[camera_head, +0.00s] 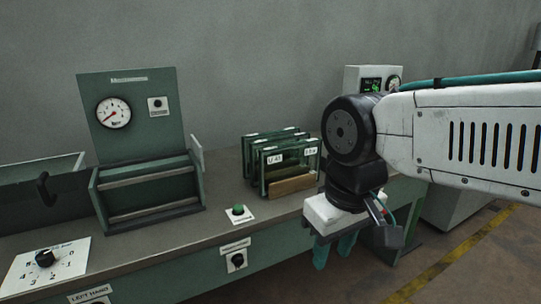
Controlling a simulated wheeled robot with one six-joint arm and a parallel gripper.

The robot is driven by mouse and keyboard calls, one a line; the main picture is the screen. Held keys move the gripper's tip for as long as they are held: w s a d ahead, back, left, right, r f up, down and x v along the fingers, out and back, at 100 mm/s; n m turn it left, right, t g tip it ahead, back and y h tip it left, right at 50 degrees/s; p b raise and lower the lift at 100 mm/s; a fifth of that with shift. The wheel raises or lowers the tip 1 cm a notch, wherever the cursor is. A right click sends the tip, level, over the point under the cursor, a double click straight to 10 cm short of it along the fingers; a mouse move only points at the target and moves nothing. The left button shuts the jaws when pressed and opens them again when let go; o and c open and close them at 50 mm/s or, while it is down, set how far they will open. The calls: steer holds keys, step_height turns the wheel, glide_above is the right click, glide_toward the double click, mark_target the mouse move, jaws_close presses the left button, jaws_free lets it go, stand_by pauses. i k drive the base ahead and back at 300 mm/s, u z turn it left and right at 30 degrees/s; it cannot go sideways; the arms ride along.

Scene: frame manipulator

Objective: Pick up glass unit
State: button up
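Several green-framed glass units (270,154) stand upright, one behind another, on the workbench right of centre. The front ones carry white labels, one reading like "U 41". A wooden block (291,185) sits at their lower front. My gripper (334,252) points down in front of the bench edge, to the right of and nearer than the units. Its two teal fingers show apart with a gap between them, and nothing shows in them. It touches no glass unit. My wrist hides the area just right of the units.
A green fixture with a gauge (113,112) and rails stands on the left of the bench (222,208). A green button (238,210) lies before the units. A dial plate (45,263) is at front left. A white device with a display (372,77) stands behind my arm.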

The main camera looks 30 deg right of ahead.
mark_target(279, 163)
steer(key=k, duration=0.45)
steer(key=z, duration=0.55)
steer(key=i, duration=1)
steer(key=u, duration=0.55)
steer(key=i, duration=0.55)
steer(key=u, duration=0.45)
